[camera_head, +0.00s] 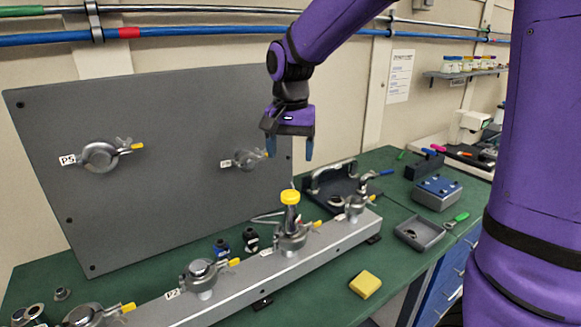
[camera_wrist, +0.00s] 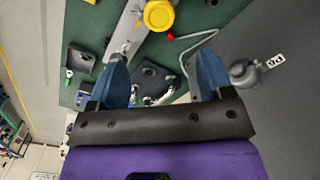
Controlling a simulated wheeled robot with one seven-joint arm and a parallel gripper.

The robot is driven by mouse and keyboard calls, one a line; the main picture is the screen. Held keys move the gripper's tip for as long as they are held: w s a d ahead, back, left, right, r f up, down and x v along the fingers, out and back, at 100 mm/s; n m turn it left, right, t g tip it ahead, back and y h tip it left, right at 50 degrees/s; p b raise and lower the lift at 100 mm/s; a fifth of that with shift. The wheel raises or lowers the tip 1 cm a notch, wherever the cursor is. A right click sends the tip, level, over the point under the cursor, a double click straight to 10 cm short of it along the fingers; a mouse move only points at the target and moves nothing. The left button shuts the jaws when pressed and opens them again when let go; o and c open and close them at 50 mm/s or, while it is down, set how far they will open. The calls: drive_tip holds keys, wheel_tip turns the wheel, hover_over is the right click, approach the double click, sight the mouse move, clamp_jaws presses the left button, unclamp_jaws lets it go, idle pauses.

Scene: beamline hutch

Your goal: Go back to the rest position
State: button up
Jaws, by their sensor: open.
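My gripper (camera_head: 290,146) is open and empty. It hangs in the air above the green bench, in front of the grey upright panel (camera_head: 190,190), pointing down. In the wrist view its two blue fingers (camera_wrist: 165,85) stand wide apart with nothing between them. A yellow-capped fitting (camera_head: 290,197) stands upright on the long grey rail (camera_head: 235,290) below the gripper. Its yellow cap also shows at the top of the wrist view (camera_wrist: 159,14), apart from the fingers. My purple arm reaches in from the upper right of the head view.
Clamped fittings (camera_head: 203,275) line the rail. The panel carries a clamp labelled P5 (camera_head: 100,156) and another clamp (camera_head: 247,160). A dark tray with a handle (camera_head: 330,172), a grey tray (camera_head: 420,231), a blue-topped box (camera_head: 435,190) and a yellow sponge (camera_head: 365,285) lie on the bench.

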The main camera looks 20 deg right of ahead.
drive_tip(key=shift+r, duration=0.5)
drive_tip(key=s+d+r+n+t, duration=0.1)
drive_tip(key=s+d+n, duration=0.1)
drive_tip(key=s, duration=0.5)
drive_tip(key=s+d+r+n+t, duration=0.2)
drive_tip(key=s, duration=0.6)
drive_tip(key=s+d+r+n+t, duration=0.1)
drive_tip(key=s+d+n+t, duration=0.1)
drive_tip(key=s, duration=0.6)
drive_tip(key=shift+s+d+r+n, duration=0.25)
drive_tip(key=shift+d+r+n, duration=0.05)
drive_tip(key=shift+n, duration=0.1)
